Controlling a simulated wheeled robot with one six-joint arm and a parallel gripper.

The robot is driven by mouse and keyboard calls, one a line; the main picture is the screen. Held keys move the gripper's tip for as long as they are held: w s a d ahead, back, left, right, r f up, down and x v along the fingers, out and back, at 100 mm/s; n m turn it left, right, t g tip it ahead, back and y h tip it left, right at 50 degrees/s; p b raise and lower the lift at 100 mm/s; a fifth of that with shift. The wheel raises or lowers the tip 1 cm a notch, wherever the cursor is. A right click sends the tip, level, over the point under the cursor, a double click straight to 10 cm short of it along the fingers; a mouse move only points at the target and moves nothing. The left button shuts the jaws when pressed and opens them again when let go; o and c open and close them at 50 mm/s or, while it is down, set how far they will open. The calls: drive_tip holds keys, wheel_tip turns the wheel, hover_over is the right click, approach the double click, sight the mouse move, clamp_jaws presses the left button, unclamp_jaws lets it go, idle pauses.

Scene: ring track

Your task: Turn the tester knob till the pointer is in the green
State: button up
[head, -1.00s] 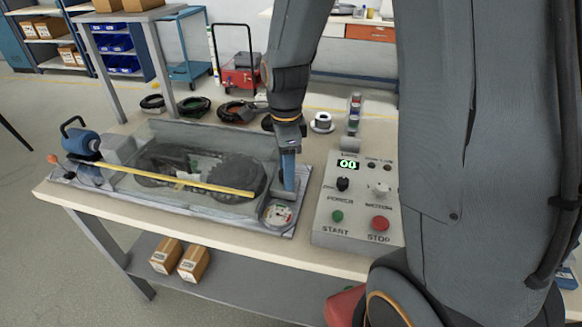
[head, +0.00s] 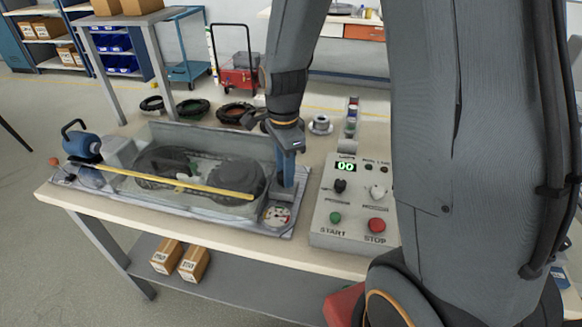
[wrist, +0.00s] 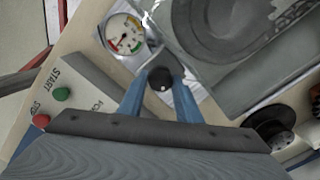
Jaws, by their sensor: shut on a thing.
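The tester's dark round knob (wrist: 160,79) sits between my two blue fingers in the wrist view. My gripper (wrist: 160,88) is shut on it from above. In the head view my gripper (head: 285,184) points down at the right end of the tester, and its fingers hide the knob there. The round white gauge (wrist: 124,34) with coloured zones lies close by the knob; it also shows in the head view (head: 277,215). Red and green marks show on its face, but I cannot tell surely where the pointer rests.
The clear-covered belt unit (head: 190,180) with a yellow bar is left of my gripper. A grey control box (head: 325,215) with START and STOP buttons stands close on the right. The bench's front edge (head: 150,215) is near.

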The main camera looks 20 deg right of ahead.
drive_tip(key=shift+o, duration=0.2)
drive_tip(key=n+p, duration=0.1)
drive_tip(key=n, duration=0.1)
drive_tip(key=n+p, duration=0.1)
drive_tip(key=n, duration=0.2)
drive_tip(key=shift+s+n, duration=0.2)
drive_tip(key=shift+n, duration=0.1)
drive_tip(key=n+p, duration=0.2)
drive_tip(key=n, duration=0.3)
drive_tip(key=shift+n, duration=0.3)
drive_tip(key=shift+c, duration=0.2)
drive_tip(key=shift+f, duration=0.1)
drive_tip(key=o, duration=1.1)
drive_tip(key=shift+w, duration=0.15)
drive_tip(key=shift+w, duration=0.1)
drive_tip(key=shift+r, duration=0.2)
